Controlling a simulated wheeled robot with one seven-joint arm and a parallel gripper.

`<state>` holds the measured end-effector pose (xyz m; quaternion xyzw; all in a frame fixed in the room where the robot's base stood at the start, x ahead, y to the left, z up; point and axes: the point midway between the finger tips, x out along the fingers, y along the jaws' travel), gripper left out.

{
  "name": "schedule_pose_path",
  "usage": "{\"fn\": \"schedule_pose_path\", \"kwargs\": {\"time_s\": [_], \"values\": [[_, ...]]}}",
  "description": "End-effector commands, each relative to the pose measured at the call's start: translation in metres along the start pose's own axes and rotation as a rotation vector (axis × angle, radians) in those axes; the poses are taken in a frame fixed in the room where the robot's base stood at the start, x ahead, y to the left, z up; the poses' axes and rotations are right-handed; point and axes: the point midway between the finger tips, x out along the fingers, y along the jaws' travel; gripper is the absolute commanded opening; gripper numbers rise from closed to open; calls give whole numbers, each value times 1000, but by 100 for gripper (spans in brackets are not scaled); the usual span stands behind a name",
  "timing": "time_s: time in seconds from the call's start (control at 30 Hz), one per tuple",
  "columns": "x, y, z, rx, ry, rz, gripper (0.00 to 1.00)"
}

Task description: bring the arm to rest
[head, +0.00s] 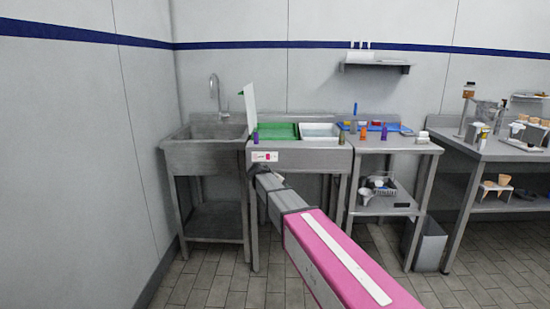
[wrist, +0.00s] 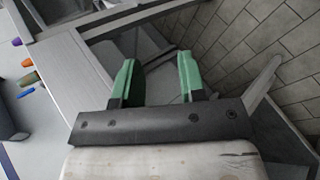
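My gripper shows in the wrist view (wrist: 156,78) with its two green fingers apart and nothing between them. Behind the fingers are grey metal table parts and the tiled floor. In the head view my pink and grey arm reaches forward from the lower right toward the front of the middle steel table (head: 285,158). The gripper itself cannot be made out clearly in the head view.
A steel sink (head: 205,150) stands left of the table. A green tray (head: 277,131) and a white tray (head: 319,131) sit on the table. Right are a side table (head: 395,145), a grey bin (head: 428,245) and another counter (head: 500,150). Tiled floor is open in front.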

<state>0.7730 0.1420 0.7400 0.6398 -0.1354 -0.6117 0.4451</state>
Motion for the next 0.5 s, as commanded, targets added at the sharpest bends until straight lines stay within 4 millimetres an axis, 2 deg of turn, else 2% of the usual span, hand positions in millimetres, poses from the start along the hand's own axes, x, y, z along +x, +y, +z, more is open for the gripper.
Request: {"fn": "schedule_pose_path", "kwargs": {"time_s": [0.03,0.2,0.33,0.4,0.5], "values": [[26,-12,35,14,-6,-62,38],[90,-54,116,90,-11,-290,38],[126,-90,186,186,-19,-480,38],[137,-108,221,247,-24,-580,38],[146,-129,260,332,-29,-699,38]]}}
